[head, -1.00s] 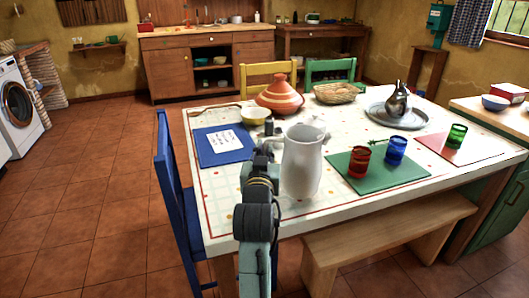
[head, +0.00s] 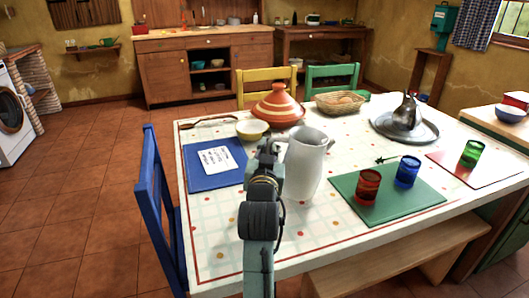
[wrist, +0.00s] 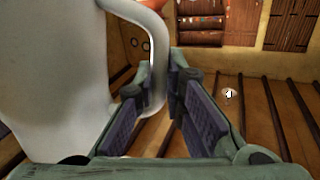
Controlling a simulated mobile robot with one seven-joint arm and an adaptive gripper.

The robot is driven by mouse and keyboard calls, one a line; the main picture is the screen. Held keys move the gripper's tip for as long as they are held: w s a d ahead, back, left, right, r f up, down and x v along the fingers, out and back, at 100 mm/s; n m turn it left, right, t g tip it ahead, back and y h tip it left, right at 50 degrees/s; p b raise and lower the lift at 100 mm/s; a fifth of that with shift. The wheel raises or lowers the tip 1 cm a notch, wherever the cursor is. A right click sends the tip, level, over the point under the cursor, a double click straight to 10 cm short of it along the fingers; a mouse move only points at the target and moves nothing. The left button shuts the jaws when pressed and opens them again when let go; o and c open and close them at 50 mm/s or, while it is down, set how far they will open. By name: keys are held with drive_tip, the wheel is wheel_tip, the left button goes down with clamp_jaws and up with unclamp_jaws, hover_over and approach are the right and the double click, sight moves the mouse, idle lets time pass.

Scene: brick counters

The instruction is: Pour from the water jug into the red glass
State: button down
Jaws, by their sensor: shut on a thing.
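The white water jug (head: 304,168) is over the near part of the table, leaning slightly to the right; I cannot tell whether its base touches the table. My gripper (head: 268,158) is at the jug's left side in the head view. In the wrist view my gripper (wrist: 172,115) is shut on the handle of the jug (wrist: 60,75), whose body fills the left side. The red glass (head: 367,186) stands upright on the green mat (head: 400,205), to the right of the jug and apart from it.
A blue glass (head: 407,171) stands close to the red one. A green glass (head: 471,153) is farther right. A blue chair (head: 158,205) is at the left.

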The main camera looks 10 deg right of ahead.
sight(312, 137)
drive_tip(key=d+r+m, duration=0.1)
drive_tip(key=r+m+p, duration=0.1)
drive_tip(key=s+d+r+m, duration=0.1)
drive_tip(key=r, duration=0.1)
drive_tip(key=shift+d+m+p, duration=0.35)
drive_tip(key=shift+m+p, duration=0.05)
drive_tip(key=shift+s+d+r+m, duration=0.2)
drive_tip(key=shift+d+m, duration=0.25)
drive_tip(key=shift+d, duration=0.4)
drive_tip(key=shift+s+d+r+m, duration=0.15)
drive_tip(key=shift+s+d+m, duration=0.3)
drive_tip(key=shift+d, duration=0.45)
drive_tip(key=shift+s+d+r+m, duration=0.15)
drive_tip(key=shift+d+m, duration=0.35)
drive_tip(key=shift+d, duration=0.5)
drive_tip(key=shift+s+d+m, duration=0.15)
drive_tip(key=shift+s+d, duration=0.05)
drive_tip(key=shift+d, duration=0.3)
drive_tip(key=shift+s+d+m, duration=0.15)
drive_tip(key=shift+s+d, duration=0.05)
drive_tip(key=shift+d, duration=0.25)
drive_tip(key=shift+s+d+r+m+p, duration=0.15)
drive_tip(key=shift+r+m+p, duration=0.25)
drive_tip(key=shift+p, duration=0.7)
drive_tip(key=shift+w+d+r+m+p, duration=0.1)
drive_tip(key=shift+d+r+m+p, duration=0.3)
drive_tip(key=shift+p, duration=0.65)
idle(1.3)
